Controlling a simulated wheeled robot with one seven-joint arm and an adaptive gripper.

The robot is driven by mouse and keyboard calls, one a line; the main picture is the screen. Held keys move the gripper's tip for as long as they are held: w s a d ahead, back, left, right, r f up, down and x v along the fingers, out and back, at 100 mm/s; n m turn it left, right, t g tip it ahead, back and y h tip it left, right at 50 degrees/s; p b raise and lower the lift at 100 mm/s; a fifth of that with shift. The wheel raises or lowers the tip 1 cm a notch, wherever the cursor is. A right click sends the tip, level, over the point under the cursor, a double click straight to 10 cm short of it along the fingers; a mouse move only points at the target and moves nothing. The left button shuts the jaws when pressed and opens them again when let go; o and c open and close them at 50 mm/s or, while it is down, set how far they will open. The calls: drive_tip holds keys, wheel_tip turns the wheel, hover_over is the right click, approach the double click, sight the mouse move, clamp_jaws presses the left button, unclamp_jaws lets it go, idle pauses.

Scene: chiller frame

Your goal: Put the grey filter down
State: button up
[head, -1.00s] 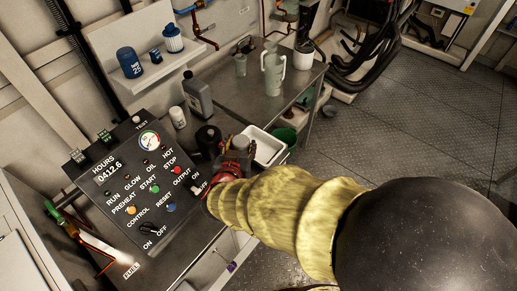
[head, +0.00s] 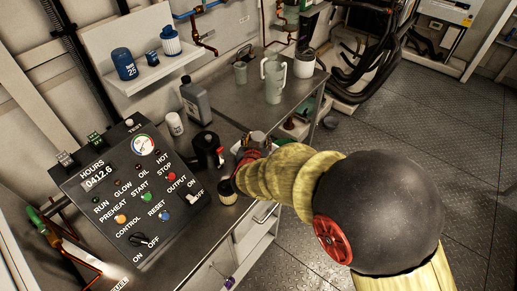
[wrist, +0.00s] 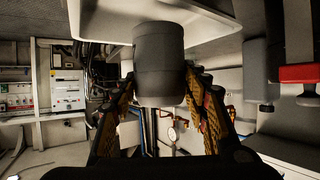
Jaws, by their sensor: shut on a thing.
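The grey filter (wrist: 159,58), a dark grey cylinder, sits between the two fingers of my gripper (wrist: 160,88) in the wrist view. The fingers are shut on its sides. In the head view, my gripper (head: 246,158) is at the bench's front edge, right of the control panel. The filter's grey top (head: 257,139) shows just beyond it, with the rest hidden by my gripper and arm. I cannot tell whether the filter touches anything beneath it.
A black canister (head: 205,148) and a small dark cup-like thing (head: 227,190) stand close left of my gripper. The control panel (head: 138,190) is further left. A grey bottle (head: 195,101), a white can (head: 174,124) and a clear jug (head: 274,82) stand on the bench (head: 236,108). The bench centre has free room.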

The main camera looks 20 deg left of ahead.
drive_tip(key=f, duration=0.1)
drive_tip(key=f+b, duration=0.2)
drive_tip(key=f, duration=0.1)
drive_tip(key=shift+w, duration=0.35)
drive_tip(key=shift+d+r, duration=0.1)
drive_tip(key=shift+r, duration=0.05)
drive_tip(key=o, duration=1.5)
drive_tip(key=shift+f, duration=0.2)
